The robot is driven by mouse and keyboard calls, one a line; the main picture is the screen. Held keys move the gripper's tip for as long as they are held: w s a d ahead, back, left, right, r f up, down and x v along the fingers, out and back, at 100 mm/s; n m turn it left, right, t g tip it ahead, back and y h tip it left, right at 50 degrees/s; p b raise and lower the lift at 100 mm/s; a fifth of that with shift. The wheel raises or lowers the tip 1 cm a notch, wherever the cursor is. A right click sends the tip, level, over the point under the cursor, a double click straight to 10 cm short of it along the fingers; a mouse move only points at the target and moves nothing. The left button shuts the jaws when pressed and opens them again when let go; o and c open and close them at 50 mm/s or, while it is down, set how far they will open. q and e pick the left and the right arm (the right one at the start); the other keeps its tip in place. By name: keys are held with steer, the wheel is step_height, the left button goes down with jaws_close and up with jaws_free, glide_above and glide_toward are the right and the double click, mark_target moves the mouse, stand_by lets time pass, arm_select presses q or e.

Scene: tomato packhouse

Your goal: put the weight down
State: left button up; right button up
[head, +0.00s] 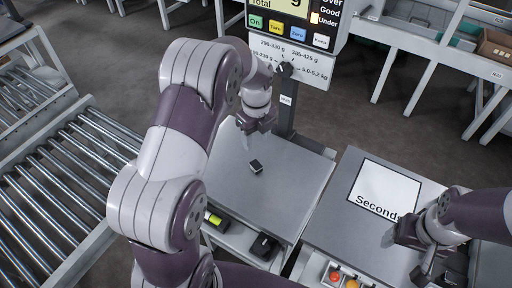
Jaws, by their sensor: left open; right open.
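A small dark block (256,166), which looks like the weight, lies on the grey metal plate (305,175) in front of the scale's post. My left gripper (250,133) is open and empty just above and behind the block, apart from it. My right gripper (405,256) is open and empty at the lower right, over the front of the bench marked "Seconds". The scale display (295,15) stands above the plate, its top cut off by the frame; its full reading is not visible.
A roller conveyor (60,180) runs along the left. A white "Seconds" sheet (384,189) lies on the right bench. A black item (264,246) and a yellow-green item (213,219) sit below the plate's front edge. Coloured buttons (342,278) are at the bottom.

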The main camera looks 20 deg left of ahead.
arm_select(q)
steer(key=s+d+r+n+t, duration=0.1)
steer(key=s+d+r+n, duration=0.1)
steer(key=s+n, duration=0.85)
steer(key=s+d+r+n, duration=0.2)
steer(key=s+n, duration=0.5)
steer(key=n, duration=0.6)
step_height(320, 180, up, 11)
steer(key=p, duration=1.1)
steer(key=shift+w+d+p, duration=0.15)
steer(key=shift+w+p, duration=0.05)
steer(key=shift+p, duration=0.15)
steer(key=shift+s+r, duration=0.1)
